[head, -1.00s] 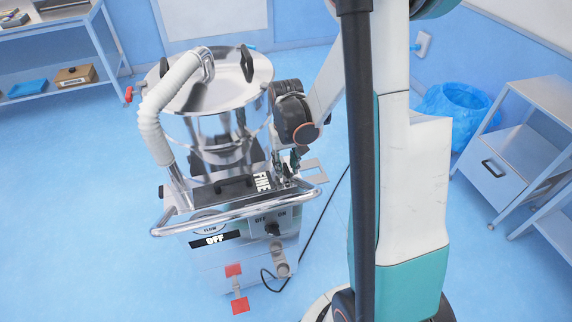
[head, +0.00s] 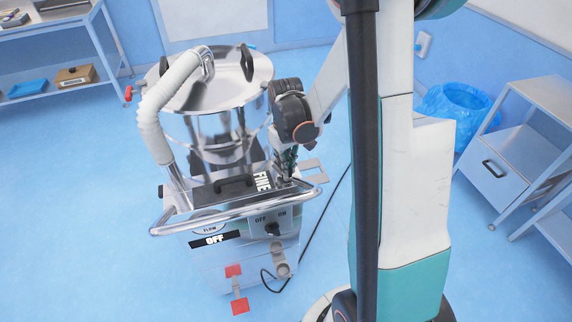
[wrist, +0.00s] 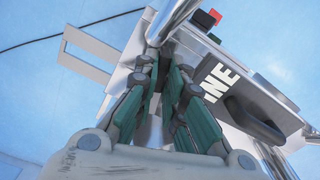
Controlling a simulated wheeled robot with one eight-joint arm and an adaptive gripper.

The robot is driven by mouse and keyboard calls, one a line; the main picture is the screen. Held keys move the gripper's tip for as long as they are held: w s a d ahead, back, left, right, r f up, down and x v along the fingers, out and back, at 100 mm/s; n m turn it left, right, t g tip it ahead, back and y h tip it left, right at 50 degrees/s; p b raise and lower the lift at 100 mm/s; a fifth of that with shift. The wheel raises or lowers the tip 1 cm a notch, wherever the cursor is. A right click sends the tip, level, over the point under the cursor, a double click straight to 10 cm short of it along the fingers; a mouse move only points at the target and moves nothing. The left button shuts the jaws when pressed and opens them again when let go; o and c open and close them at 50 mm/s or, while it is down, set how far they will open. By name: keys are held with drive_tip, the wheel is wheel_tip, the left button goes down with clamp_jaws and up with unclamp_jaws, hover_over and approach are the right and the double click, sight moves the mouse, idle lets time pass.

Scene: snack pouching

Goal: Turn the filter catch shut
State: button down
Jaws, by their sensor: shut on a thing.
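The machine's filter drawer is marked FINE (head: 262,181) and has a dark handle (head: 234,184) on top. It also shows in the wrist view, with the FINE label (wrist: 222,76) and the dark handle (wrist: 258,120). My gripper (head: 285,176) points down at the right end of this drawer, just right of the label. In the wrist view my gripper (wrist: 161,68) has its green-padded fingers closed in on the filter catch, which the fingers mostly hide. I cannot tell the catch's angle.
A metal rail (head: 235,217) runs round the machine's front, close to my gripper. A flat bracket (head: 313,171) juts out on the right. The white hose (head: 152,115) is at the left. Floor is clear around the machine.

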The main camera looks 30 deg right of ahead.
drive_tip(key=n, duration=0.7)
drive_tip(key=shift+a+b, duration=0.15)
drive_tip(key=shift+b, duration=0.25)
drive_tip(key=n, duration=0.7)
drive_tip(key=shift+s, duration=0.15)
drive_tip(key=shift+a+n, duration=0.1)
drive_tip(key=shift+n, duration=0.2)
drive_tip(key=c, duration=1.7)
unclamp_jaws()
